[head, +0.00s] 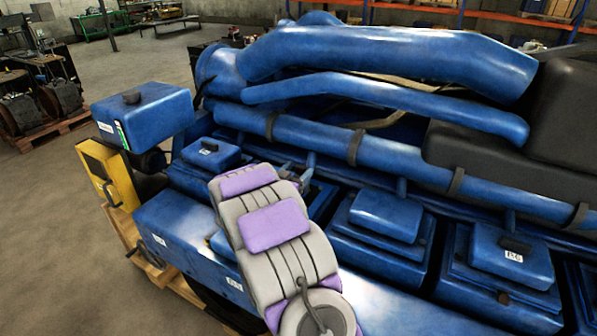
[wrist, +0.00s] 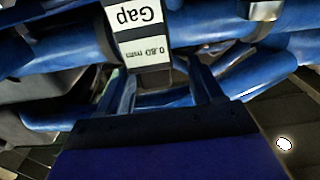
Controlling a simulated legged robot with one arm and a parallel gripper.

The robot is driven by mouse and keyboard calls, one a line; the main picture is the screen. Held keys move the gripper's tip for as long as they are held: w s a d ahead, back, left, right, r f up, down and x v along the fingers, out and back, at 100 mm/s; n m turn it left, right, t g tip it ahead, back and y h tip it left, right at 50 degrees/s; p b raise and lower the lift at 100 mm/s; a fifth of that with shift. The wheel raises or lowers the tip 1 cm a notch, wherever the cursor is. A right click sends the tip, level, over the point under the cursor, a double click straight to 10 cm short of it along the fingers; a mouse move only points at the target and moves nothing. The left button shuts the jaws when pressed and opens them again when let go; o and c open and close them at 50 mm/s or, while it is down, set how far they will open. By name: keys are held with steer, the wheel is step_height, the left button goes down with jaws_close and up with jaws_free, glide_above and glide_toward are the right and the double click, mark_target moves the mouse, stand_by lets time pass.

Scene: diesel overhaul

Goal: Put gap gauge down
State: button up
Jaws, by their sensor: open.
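The gap gauge (wrist: 138,32) shows in the wrist view as a white strip with upside-down print reading "Gap" and "0.80 mm". Its lower end is close to the space between my fingertips, nearer the left finger. My gripper (wrist: 163,78) is open, with a finger on each side and a gap beside the gauge. Whether a finger touches the gauge, I cannot tell. In the head view my gripper (head: 296,176) is mostly hidden behind my arm, over the blue engine (head: 385,215). The gauge cannot be made out there.
Thick blue pipes (head: 390,58) run along the engine above and behind my gripper. Blue covers (head: 386,215) stand along its near side. A yellow box (head: 108,172) is at the left end. Open floor (head: 60,240) lies to the left.

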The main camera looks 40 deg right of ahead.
steer(key=v, duration=0.4)
steer(key=shift+s+f, duration=0.15)
steer(key=shift+s, duration=0.05)
steer(key=shift+v, duration=1.05)
steer(key=shift+w+d, duration=0.1)
steer(key=shift+d, duration=0.1)
